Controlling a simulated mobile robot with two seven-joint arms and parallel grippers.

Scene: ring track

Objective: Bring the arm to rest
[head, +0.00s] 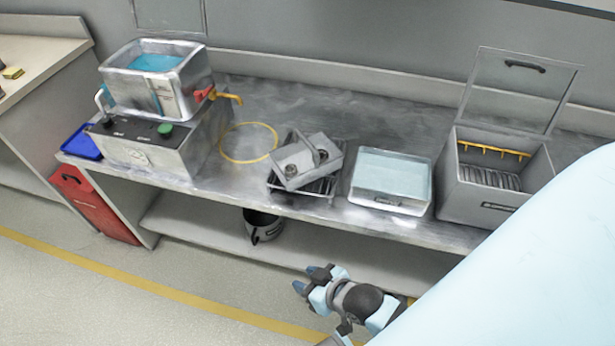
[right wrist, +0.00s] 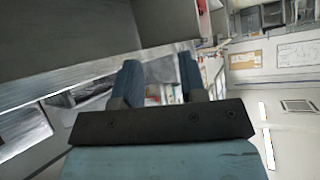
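My right gripper (head: 312,280) shows in the head view in front of the bench, above the floor and clear of everything on the bench. In the right wrist view its two blue fingers (right wrist: 158,80) stand apart with nothing between them, so it is open and empty. A pale blue part of my own arm fills the lower right of the head view. My left gripper is in neither view.
The metal bench (head: 330,110) carries a water bath (head: 160,140), a yellow ring (head: 226,152), a rack with a grey block (head: 305,162), a lidded tray (head: 390,180) and an open box (head: 500,205). A black pot (head: 264,226) sits on the lower shelf; a red bin (head: 95,205) stands left.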

